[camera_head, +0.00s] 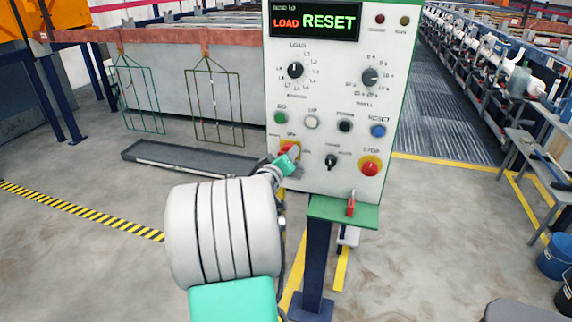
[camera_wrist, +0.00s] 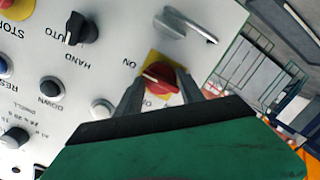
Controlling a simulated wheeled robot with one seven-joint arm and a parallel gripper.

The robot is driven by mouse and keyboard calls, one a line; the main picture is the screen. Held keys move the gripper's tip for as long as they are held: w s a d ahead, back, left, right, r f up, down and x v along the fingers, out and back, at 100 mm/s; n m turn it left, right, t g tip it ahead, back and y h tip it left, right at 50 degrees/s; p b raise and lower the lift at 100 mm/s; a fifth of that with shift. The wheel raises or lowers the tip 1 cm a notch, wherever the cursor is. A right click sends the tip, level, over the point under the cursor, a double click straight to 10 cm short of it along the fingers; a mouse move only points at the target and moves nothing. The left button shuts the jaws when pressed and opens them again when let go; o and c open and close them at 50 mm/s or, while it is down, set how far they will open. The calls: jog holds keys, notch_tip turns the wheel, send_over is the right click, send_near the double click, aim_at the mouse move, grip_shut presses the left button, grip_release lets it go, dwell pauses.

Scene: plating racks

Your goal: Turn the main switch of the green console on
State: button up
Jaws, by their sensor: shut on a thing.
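The green console (camera_head: 330,130) has a pale front panel with green edges and stands upright in the middle of the head view. Its main switch is a red rotary knob (camera_wrist: 160,74) on a yellow plate, at the panel's lower left in the head view, where my arm mostly hides it. My gripper (camera_wrist: 158,84) has one finger on each side of the red knob and is shut on it. In the head view my gripper (camera_head: 288,154) reaches the panel from the lower left. The knob lies slantwise; I cannot tell clearly whether it points to on or off.
The console display (camera_head: 315,21) reads "LOAD RESET". A black selector (camera_wrist: 80,30), several buttons and a metal handle (camera_wrist: 186,24) are close to my gripper. A red stop button (camera_head: 370,167) is at the lower right. A red padlock-like piece (camera_head: 351,204) is on the green ledge.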

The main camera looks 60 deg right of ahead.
jog(key=shift+w+r+m+b, duration=0.1)
jog(key=shift+r+m+b, duration=0.1)
jog(key=shift+m+b, duration=0.5)
jog(key=shift+r, duration=0.15)
jog(key=o, duration=1.3)
jog(key=shift+o, duration=0.2)
jog(key=shift+f, duration=0.25)
jog(key=s+a+r, duration=0.1)
jog(key=a, duration=0.6)
jog(key=shift+s+a, duration=0.15)
jog(key=shift+a, duration=0.15)
